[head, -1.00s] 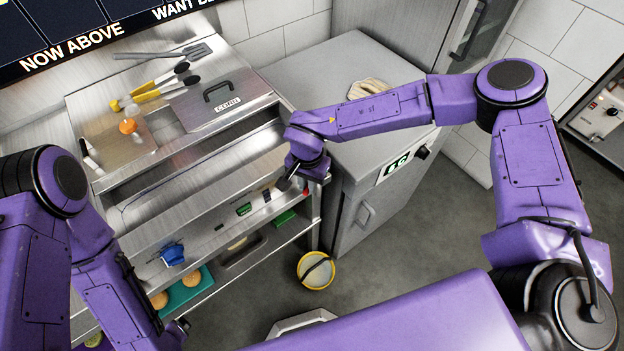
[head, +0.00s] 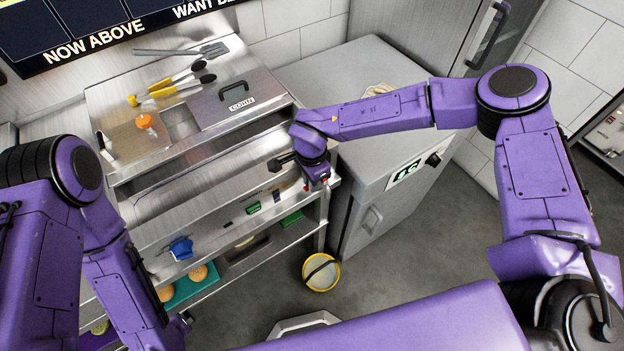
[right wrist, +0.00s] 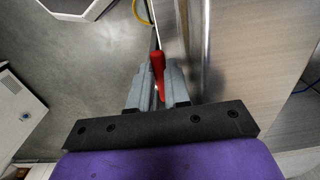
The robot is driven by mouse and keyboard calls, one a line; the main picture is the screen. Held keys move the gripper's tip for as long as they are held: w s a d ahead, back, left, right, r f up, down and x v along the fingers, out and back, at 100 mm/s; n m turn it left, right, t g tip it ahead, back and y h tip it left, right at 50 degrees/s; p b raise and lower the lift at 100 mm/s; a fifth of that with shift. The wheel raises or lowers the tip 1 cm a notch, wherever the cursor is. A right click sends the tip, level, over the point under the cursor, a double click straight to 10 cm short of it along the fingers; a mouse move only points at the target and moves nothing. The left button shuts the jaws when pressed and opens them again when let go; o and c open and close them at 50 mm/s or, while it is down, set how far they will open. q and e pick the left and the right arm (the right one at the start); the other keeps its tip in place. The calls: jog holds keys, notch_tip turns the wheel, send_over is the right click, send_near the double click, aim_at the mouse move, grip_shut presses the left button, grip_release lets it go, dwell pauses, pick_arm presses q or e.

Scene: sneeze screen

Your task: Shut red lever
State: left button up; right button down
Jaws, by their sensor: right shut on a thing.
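The red lever (right wrist: 157,66) stands between the two grey fingers of my right gripper (right wrist: 158,88) in the right wrist view, and the fingers are shut on it. In the head view my right gripper (head: 308,182) is at the right end of the steel counter's front edge, and only a speck of red shows there; the rest of the lever is hidden. My left gripper (head: 187,318) shows only as a small dark piece low in the head view, in front of the lower shelf, and its fingers cannot be made out.
The steel counter (head: 150,215) holds tongs (head: 170,88), a spatula (head: 185,50) and a lidded bin (head: 238,106). Its lower shelf carries a teal tray (head: 188,288) with buns. A grey cabinet (head: 375,215) stands close right of my right gripper. A yellow-rimmed bucket (head: 321,272) sits on the floor.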

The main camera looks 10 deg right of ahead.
jog(key=shift+w, duration=0.1)
jog(key=c, duration=1.1)
grip_release()
jog(key=shift+r, duration=0.1)
